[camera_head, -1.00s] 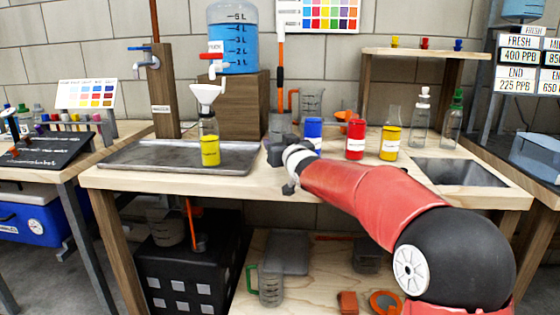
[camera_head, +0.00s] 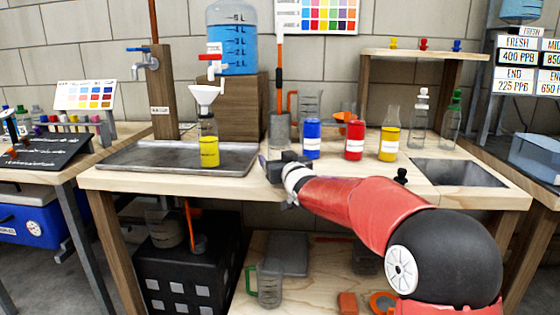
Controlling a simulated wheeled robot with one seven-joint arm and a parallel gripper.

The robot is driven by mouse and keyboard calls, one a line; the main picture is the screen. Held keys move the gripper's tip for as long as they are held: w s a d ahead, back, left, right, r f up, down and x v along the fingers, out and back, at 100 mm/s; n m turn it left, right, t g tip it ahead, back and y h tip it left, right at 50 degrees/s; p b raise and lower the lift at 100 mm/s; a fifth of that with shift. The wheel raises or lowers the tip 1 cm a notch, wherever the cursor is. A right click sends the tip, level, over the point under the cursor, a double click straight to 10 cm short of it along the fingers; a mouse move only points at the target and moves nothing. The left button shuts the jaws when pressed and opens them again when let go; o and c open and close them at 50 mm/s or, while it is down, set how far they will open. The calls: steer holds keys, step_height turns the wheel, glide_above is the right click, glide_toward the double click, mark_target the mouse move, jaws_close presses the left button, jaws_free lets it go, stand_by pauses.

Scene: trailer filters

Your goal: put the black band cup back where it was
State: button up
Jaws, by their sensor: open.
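A clear grey cup (camera_head: 279,130) stands upright at the back of the wooden workbench (camera_head: 345,178), left of the blue container. It may be the black band cup, but I cannot make out a black band on it. My gripper (camera_head: 268,168) is low over the bench, in front of the cup and just right of the metal tray. It is open, and I see nothing between its fingers. The fingertips are small and dark, partly hidden by the wrist. I cannot tell whether the gripper touches the bench.
Blue (camera_head: 312,139), red (camera_head: 355,140) and yellow (camera_head: 389,144) containers stand right of the cup. A metal tray (camera_head: 130,155) lies left, with a funnel (camera_head: 203,97) over a yellow-filled bottle (camera_head: 208,150). Bare bench lies between my arm and the containers.

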steer(key=b+v, duration=0.1)
steer(key=v, duration=1.1)
steer(key=s+d+f+m+g+h, duration=0.2)
steer(key=s+d+f+g+h, duration=0.15)
steer(key=s+d, duration=0.35)
steer(key=s+d+f+m+g+h, duration=0.2)
steer(key=s+d+f+h, duration=0.15)
steer(key=s+d, duration=0.45)
steer(key=s+f+g, duration=0.2)
steer(key=s+f, duration=0.2)
steer(key=s, duration=0.6)
steer(key=s+d+f+g, duration=0.1)
steer(key=s+f+g, duration=0.2)
steer(key=s, duration=0.7)
steer(key=shift+f+m, duration=0.4)
steer(key=shift+f, duration=0.35)
